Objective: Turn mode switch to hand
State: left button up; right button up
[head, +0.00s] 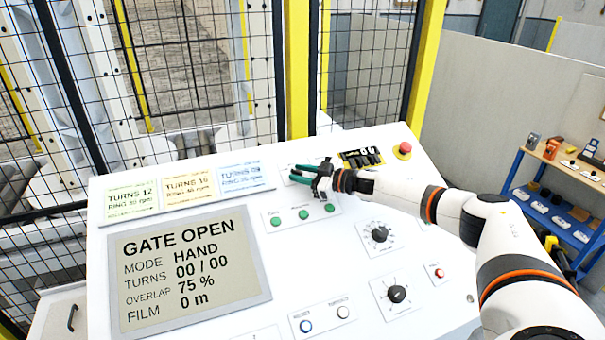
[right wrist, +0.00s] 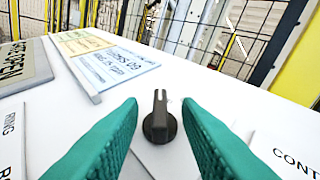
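The mode switch, a black rotary knob (right wrist: 160,118) on a white plate, stands between my right gripper's two green fingers in the right wrist view. Its raised bar points away from the gripper, and a gap shows on both sides of it. My right gripper (head: 303,174) is over the upper middle of the white control panel (head: 340,270) in the head view, where it hides the knob. It is open. My left gripper is not in view.
Green buttons (head: 303,214) lie just below the gripper. Two black dials (head: 379,234) (head: 396,294) sit lower right. A red emergency button (head: 404,148) is at the upper right. A mesh fence with a yellow post (head: 298,70) stands behind the panel.

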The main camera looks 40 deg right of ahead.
jog(key=b+v, duration=0.2)
jog(key=v, duration=0.3)
jog(key=b+v, duration=0.3)
jog(key=v, duration=0.3)
jog(key=shift+s+d+f, duration=0.1)
jog(key=shift+s+f, duration=0.1)
jog(key=shift+s+d+r, duration=0.1)
jog(key=shift+s+r, duration=0.1)
jog(key=shift+s, duration=0.1)
